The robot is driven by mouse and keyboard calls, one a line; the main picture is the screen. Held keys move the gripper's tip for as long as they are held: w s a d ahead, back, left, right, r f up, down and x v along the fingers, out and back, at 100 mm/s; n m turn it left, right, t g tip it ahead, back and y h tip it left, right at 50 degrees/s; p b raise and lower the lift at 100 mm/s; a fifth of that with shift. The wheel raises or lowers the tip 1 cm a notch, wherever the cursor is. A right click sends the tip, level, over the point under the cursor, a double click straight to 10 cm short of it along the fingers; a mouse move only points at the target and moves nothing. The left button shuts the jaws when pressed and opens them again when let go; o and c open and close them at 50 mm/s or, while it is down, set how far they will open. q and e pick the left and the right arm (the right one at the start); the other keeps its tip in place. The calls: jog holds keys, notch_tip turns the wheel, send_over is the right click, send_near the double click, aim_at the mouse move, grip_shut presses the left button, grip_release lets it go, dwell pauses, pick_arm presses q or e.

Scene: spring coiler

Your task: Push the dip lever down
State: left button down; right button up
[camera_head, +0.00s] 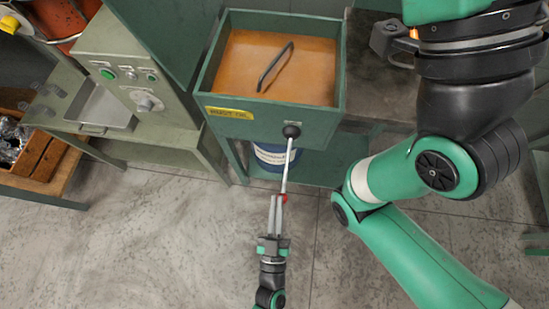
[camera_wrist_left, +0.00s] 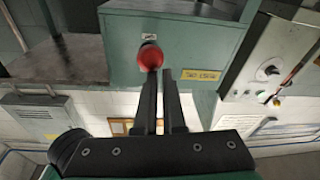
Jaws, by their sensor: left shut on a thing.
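The dip lever (camera_head: 287,172) is a thin pale rod that juts out from a black pivot (camera_head: 291,131) on the front of the green tank (camera_head: 240,128). It ends in a red knob (camera_head: 282,198), which also shows in the left wrist view (camera_wrist_left: 150,57). My left gripper (camera_head: 276,203) is at the knob, its two long grey fingers close together and shut on the knob end of the lever. In the left wrist view the fingers (camera_wrist_left: 161,75) partly hide how the knob sits between them. My right gripper is outside both views.
The tank holds orange-brown liquid with a black bar-shaped thing (camera_head: 275,66) in it. A blue drum (camera_head: 275,155) stands below. A control panel (camera_head: 135,75) with green buttons is at the left. A large green arm of mine fills the right side. The floor in front is clear.

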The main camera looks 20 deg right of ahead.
pick_arm(q)
jog(key=s+a+f+p, duration=0.1)
jog(key=s+a+f, duration=0.3)
jog(key=s+f, duration=0.1)
jog(key=shift+s+a+p, duration=0.15)
jog(key=shift+s+p, duration=0.25)
jog(key=shift+s, duration=0.45)
